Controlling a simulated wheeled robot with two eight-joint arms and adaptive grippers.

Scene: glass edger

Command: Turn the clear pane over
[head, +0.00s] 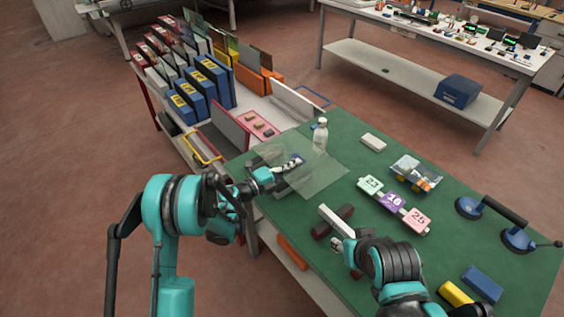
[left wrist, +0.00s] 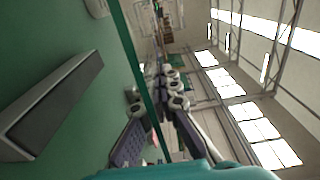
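The clear pane (head: 318,172) is a see-through sheet with a greenish edge, over the left part of the green table. My left gripper (head: 292,164) is at the pane's left side, with part of it seen through the glass. In the left wrist view the pane's green edge (left wrist: 148,85) runs between the two finger pads of my left gripper (left wrist: 158,138), one on each face, and they look closed on it. The pane appears slightly above the table. My right gripper (head: 340,244) is low in the head view, near a pale bar; its fingers are too small to read.
The green table (head: 375,205) also holds a white bottle (head: 320,135), numbered blocks (head: 392,202), a clear box (head: 416,172), a two-cup suction lifter (head: 505,222) and a pale bar (head: 336,220) by a dark roller. A rack of panes (head: 205,85) stands behind left.

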